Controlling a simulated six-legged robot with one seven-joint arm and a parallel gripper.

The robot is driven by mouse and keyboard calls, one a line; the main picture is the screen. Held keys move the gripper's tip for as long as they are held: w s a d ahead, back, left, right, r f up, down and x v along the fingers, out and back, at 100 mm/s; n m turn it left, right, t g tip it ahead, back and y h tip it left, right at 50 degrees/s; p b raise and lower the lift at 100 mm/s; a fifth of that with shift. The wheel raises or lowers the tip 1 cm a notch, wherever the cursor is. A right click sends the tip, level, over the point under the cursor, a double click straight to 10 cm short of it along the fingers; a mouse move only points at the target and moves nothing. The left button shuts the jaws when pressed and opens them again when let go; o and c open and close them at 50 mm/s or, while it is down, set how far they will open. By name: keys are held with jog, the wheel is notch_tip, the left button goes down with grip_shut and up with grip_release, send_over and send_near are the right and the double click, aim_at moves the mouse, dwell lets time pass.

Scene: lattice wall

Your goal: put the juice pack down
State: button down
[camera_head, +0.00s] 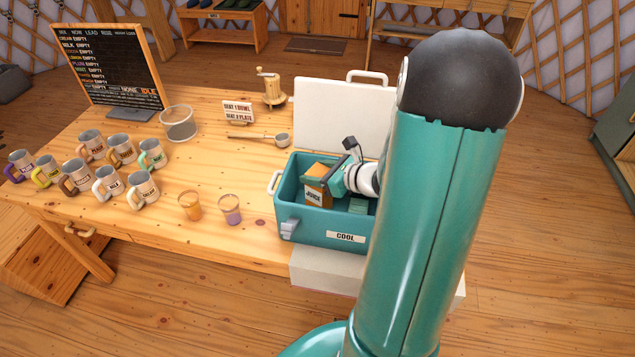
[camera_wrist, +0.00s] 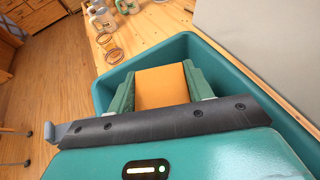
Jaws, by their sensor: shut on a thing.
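The juice pack (camera_head: 317,184) is an orange carton with a label reading JUICE. It shows in the head view inside the teal cool box (camera_head: 290,228), toward its left side, with its top near the rim. My gripper (camera_head: 338,180) is shut on it from the right. In the wrist view the orange face of the pack (camera_wrist: 162,86) sits between my two teal fingers, over the box opening. The pack's lower part is hidden, so I cannot tell whether it touches the box floor.
The box's white lid (camera_head: 340,115) stands open behind it. Two small glasses (camera_head: 190,206) (camera_head: 230,210) stand left of the box. Several labelled mugs (camera_head: 108,182) fill the table's left.

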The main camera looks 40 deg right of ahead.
aim_at(314, 196)
jog(key=shift+f, duration=1.75)
jog(key=c, duration=0.6)
grip_release()
